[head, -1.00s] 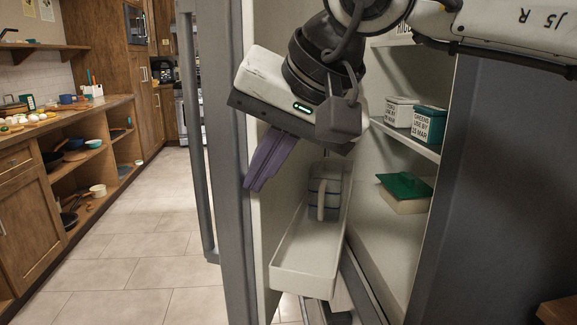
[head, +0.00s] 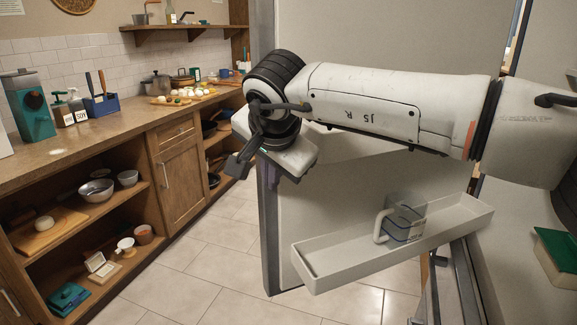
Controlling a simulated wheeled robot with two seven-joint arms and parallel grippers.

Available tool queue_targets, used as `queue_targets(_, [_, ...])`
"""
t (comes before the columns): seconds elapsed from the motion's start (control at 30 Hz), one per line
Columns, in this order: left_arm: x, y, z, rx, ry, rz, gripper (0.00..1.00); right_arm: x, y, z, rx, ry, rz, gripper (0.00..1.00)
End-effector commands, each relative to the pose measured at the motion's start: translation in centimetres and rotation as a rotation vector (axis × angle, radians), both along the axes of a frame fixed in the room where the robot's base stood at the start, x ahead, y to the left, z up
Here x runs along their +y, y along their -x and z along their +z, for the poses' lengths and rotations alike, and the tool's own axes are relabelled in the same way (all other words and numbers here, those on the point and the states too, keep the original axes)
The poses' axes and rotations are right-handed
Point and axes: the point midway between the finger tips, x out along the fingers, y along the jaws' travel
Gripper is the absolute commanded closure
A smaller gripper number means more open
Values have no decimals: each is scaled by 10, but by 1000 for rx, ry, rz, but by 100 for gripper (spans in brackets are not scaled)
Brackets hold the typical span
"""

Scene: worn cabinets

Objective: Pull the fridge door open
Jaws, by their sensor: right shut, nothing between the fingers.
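The fridge door (head: 345,215) stands wide open, its pale inner face turned toward me. Its white door shelf (head: 340,262) holds a mug with blue lines (head: 405,222). My right arm reaches across from the right in front of the door. The door's outer handle is hidden. My left gripper is not in view.
Part of the fridge inside shows at the right, with a green-lidded box (head: 558,255). A wooden counter (head: 100,138) with open shelves runs along the left. Tiled floor (head: 220,250) lies clear between counter and door.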

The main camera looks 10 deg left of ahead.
Motion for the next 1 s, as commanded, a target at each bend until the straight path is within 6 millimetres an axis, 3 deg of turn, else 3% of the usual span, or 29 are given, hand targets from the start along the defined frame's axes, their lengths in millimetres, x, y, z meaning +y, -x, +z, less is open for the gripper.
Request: queue_targets(1.0, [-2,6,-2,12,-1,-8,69,1,0,0,-1,0,2,100])
